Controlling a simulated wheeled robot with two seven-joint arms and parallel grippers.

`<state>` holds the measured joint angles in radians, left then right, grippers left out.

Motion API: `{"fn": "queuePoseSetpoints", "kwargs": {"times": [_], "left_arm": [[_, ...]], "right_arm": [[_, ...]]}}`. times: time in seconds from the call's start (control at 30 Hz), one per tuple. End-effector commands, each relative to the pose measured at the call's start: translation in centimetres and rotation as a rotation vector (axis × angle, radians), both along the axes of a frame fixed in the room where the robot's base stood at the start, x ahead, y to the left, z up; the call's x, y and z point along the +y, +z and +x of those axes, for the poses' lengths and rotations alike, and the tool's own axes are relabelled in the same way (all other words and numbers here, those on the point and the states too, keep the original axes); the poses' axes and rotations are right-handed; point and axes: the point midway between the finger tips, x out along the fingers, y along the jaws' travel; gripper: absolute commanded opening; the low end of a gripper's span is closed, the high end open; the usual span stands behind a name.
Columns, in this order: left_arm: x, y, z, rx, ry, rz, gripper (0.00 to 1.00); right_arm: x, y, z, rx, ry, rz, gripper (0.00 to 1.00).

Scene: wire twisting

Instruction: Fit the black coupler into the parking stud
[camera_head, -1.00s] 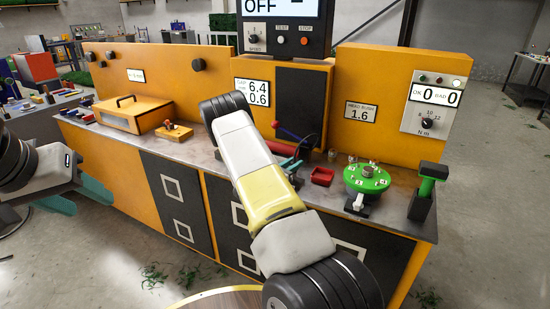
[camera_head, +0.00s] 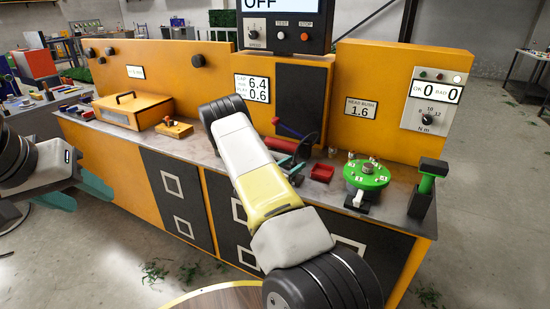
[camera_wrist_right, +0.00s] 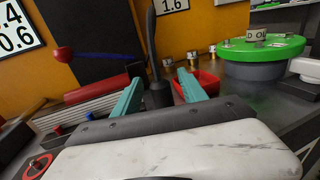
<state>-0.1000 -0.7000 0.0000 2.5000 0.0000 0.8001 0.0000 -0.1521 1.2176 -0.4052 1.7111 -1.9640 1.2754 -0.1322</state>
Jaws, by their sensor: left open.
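A black coupler-like cylinder (camera_wrist_right: 159,95) with a dark stem rising from it shows in the right wrist view. It stands between the teal fingers of my right gripper (camera_wrist_right: 160,84). I cannot tell whether both fingers touch it. I cannot make out the parking stud for certain. My left gripper (camera_head: 76,194) is at the left of the head view, open and empty, in front of the orange bench and away from the coupler.
A red tray (camera_head: 322,172) and a green round fixture (camera_head: 367,174) stand right of my right forearm. A black-and-green tool stand (camera_head: 427,184) is at the bench's right end. Small metal fittings (camera_wrist_right: 191,58) stand behind.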

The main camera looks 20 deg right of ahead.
Motion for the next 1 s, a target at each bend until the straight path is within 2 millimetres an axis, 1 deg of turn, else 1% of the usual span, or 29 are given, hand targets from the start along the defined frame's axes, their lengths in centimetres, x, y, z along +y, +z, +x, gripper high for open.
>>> {"fn": "queuePoseSetpoints", "kwargs": {"times": [0.17, 0.27, 0.37, 0.6, 0.7, 0.83, 1.0], "left_arm": [[0.0, 0.0, 0.0, 0.0, 0.0, 0.0, 0.5], [0.0, 0.0, 0.0, 0.0, 0.0, 0.0, 0.5], [0.0, 0.0, 0.0, 0.0, 0.0, 0.0, 0.5], [0.0, 0.0, 0.0, 0.0, 0.0, 0.0, 0.5], [0.0, 0.0, 0.0, 0.0, 0.0, 0.0, 0.5], [0.0, 0.0, 0.0, 0.0, 0.0, 0.0, 0.5], [0.0, 0.0, 0.0, 0.0, 0.0, 0.0, 0.5]], "right_arm": [[0.0, -0.1, 0.0, 0.002, 0.0, 0.001, 0.5], [0.5, -0.1, -0.2, 0.002, 0.002, 0.001, 0.5], [1.8, -0.1, -0.7, 0.001, 0.004, 0.002, 0.5], [5.5, 0.0, -2.5, 0.001, 0.004, 0.0, 0.5], [6.5, 0.0, -3.0, 0.0, 0.002, 0.001, 0.5], [7.1, 0.0, -3.3, 0.0, 0.001, 0.001, 0.5], [7.1, 0.0, -3.4, 0.0, 0.0, 0.001, 0.5]]}}
